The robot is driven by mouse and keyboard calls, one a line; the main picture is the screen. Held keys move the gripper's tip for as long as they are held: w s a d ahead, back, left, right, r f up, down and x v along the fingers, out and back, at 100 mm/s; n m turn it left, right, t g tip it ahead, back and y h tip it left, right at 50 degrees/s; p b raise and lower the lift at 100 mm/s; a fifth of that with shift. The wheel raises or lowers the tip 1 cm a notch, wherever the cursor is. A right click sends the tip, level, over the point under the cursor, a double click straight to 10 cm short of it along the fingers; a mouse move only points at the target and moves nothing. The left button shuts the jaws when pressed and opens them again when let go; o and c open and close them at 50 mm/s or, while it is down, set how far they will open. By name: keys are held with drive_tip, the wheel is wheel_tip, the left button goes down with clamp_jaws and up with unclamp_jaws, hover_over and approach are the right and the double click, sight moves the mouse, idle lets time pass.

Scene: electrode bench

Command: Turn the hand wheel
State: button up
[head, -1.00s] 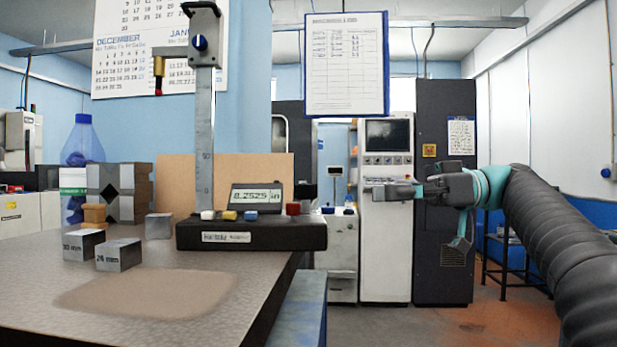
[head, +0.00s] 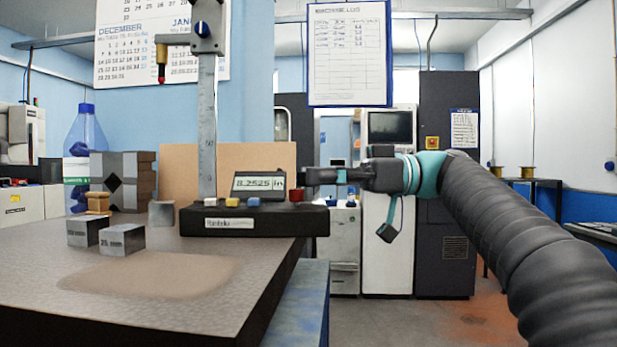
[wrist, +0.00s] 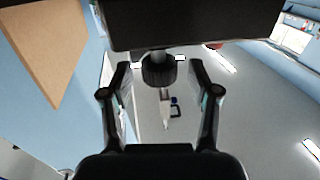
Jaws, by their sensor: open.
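The hand wheel (wrist: 158,69) is a dark ribbed knob on a short shaft, at the top middle of the wrist view. The shaft joins a dark box (wrist: 190,22) that spans the top of that view. My gripper (wrist: 163,75) is open, with one finger on each side of the wheel and visible gaps between. I cannot tell the exact depth. In the head view my gripper (head: 312,175) is at the right end of the black gauge base (head: 255,220), beside the digital display (head: 258,186). I cannot make out the wheel there.
The gauge column (head: 207,125) rises from the base on the bench (head: 60,280). A brown board (head: 180,170) is behind the gauge. The floor at right is open.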

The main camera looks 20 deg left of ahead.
drive_tip(key=shift+s+a, duration=0.35)
drive_tip(key=shift+a, duration=0.25)
clamp_jaws()
drive_tip(key=shift+f+m+t+b, duration=0.15)
drive_tip(key=shift+m+t+b, duration=0.2)
drive_tip(key=shift+b, duration=0.25)
